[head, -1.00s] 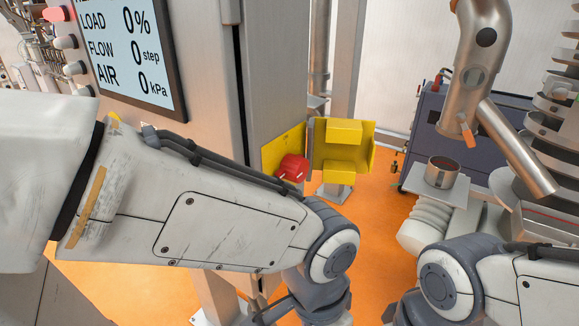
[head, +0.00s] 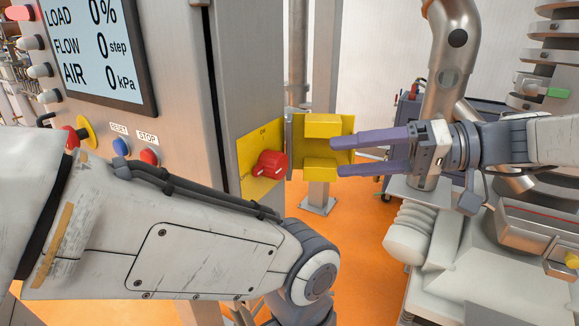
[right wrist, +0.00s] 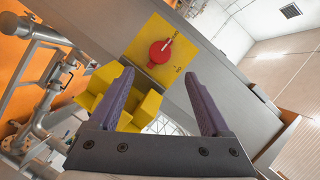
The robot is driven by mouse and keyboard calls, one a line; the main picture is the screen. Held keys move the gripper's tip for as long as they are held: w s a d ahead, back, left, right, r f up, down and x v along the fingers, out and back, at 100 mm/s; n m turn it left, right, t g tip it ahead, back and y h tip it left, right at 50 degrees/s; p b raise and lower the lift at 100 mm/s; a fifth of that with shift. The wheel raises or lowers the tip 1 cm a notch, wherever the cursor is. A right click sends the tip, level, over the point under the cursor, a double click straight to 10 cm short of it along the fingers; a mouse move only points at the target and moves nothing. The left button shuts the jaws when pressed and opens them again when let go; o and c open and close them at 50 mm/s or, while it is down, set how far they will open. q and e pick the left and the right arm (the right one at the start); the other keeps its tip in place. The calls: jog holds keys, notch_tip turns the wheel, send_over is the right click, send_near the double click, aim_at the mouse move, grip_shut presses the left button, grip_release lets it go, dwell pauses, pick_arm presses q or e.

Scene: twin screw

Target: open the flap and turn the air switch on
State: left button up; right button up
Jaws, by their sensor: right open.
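The yellow flap (head: 322,126) stands swung open to the right of the yellow switch plate (head: 250,150). The red air switch (head: 270,164) on that plate is uncovered. In the right wrist view, the red switch (right wrist: 160,51) shows beyond the empty gap between the fingers (right wrist: 158,78), and the flap (right wrist: 146,111) lies partly behind the left finger. My left arm crosses the lower left of the head view; its gripper is out of sight.
The cabinet's display (head: 98,45) reads AIR 0 kPa. Blue (head: 121,147) and red (head: 149,157) buttons sit below it. A metal post (head: 322,70) stands behind the flap. A steel pipe (head: 447,90) stands behind my right gripper.

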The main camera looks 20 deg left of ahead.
aim_at(284, 165)
jog(key=p+x, duration=0.3)
jog(key=x, duration=0.6)
jog(key=shift+a, duration=0.15)
jog(key=shift+s+a+f, duration=0.1)
jog(key=shift+a+f, duration=0.1)
jog(key=shift+a, duration=0.25)
